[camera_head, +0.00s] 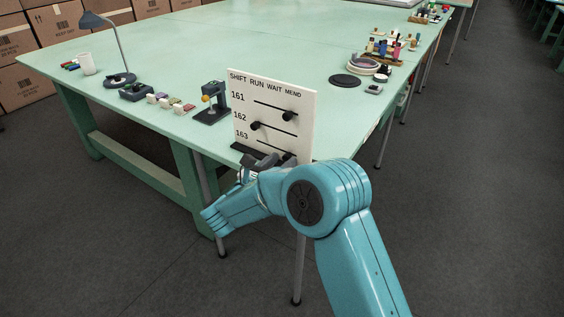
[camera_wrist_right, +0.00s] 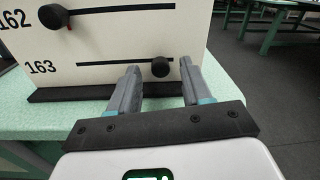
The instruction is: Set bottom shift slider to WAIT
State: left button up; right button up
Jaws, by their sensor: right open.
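The white shift board (camera_head: 305,100) stands upright near the table corner, headed SHIFT, RUN, WAIT, MEND, with rows 161, 162 and 163. The bottom slider, row 163, has a round black knob (camera_wrist_right: 160,67) toward the right end of its slot; I cannot tell its exact column. In the head view this knob (camera_head: 289,156) shows just above my arm. My right gripper (camera_wrist_right: 160,82) is open, its two grey fingers pointing at the board on either side of the knob in the wrist view. I cannot tell how near the tips are. My left gripper is not in view.
The row 162 knob (camera_head: 255,125) is at the left end and the row 161 knob (camera_head: 289,116) is toward the right.

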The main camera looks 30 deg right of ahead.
jog(key=shift+w+d, duration=0.2)
jog(key=shift+d, duration=0.4)
grip_shut()
